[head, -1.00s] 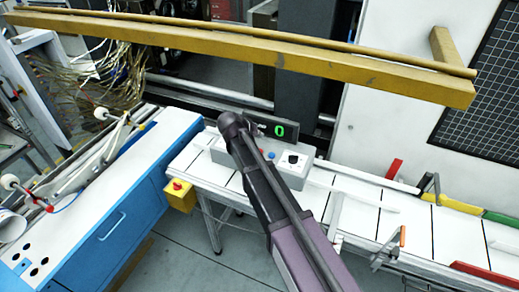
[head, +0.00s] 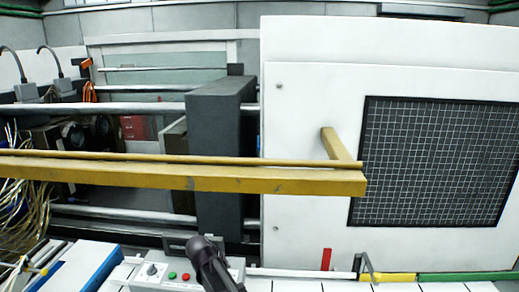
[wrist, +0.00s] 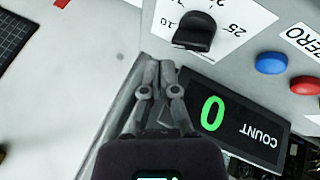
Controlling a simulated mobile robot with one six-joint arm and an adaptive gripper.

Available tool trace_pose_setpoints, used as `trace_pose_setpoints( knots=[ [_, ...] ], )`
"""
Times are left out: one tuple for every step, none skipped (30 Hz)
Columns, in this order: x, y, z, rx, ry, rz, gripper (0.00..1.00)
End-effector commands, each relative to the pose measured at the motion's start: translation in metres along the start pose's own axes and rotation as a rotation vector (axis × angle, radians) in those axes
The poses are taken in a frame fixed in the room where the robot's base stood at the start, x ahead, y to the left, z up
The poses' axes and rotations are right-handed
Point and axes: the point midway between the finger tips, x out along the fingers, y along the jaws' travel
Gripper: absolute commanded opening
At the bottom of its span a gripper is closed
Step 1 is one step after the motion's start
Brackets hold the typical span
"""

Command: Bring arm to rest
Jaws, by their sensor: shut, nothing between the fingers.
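My gripper (wrist: 160,70) shows in the wrist view with its two grey fingers closed together and nothing between them. It hovers near a grey control panel with a black dial knob (wrist: 194,32), a blue button (wrist: 271,63) and a red button (wrist: 306,85). A black count display (wrist: 240,120) with a green 0 lies just right of the fingers; I cannot tell the exact gap. In the head view my dark arm (head: 210,262) rises from the bottom edge, and the gripper cannot be made out there.
A yellow beam (head: 180,178) spans the head view above and beyond the arm. A white cabinet (head: 310,100) with a dark grille (head: 430,160) stands behind. A control box (head: 150,282) with a knob and buttons sits beside my arm. A blue-edged bench (head: 95,268) is lower left.

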Motion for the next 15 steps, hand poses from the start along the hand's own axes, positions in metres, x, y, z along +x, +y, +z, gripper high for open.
trace_pose_setpoints(
  knots=[
    [0.007,0.018,0.013,0.015,-0.028,-0.010,0.00],
    [0.011,0.026,0.018,0.021,-0.043,-0.017,0.00],
    [0.015,0.037,0.026,0.031,-0.063,-0.027,0.00],
    [0.018,0.045,0.031,0.037,-0.078,-0.035,0.00],
    [0.022,0.053,0.037,0.044,-0.093,-0.043,0.00],
    [0.025,0.063,0.045,0.053,-0.112,-0.055,0.00],
    [0.029,0.071,0.051,0.060,-0.125,-0.062,0.00],
    [0.031,0.078,0.057,0.066,-0.139,-0.072,0.00],
    [0.034,0.088,0.065,0.077,-0.157,-0.084,0.00],
    [0.037,0.094,0.071,0.083,-0.170,-0.094,0.00],
    [0.039,0.101,0.077,0.090,-0.183,-0.102,0.00],
    [0.041,0.110,0.085,0.100,-0.199,-0.116,0.00],
    [0.043,0.117,0.091,0.107,-0.211,-0.126,0.00],
    [0.045,0.123,0.098,0.114,-0.222,-0.137,0.00],
    [0.047,0.131,0.106,0.125,-0.237,-0.151,0.00]
  ],
)
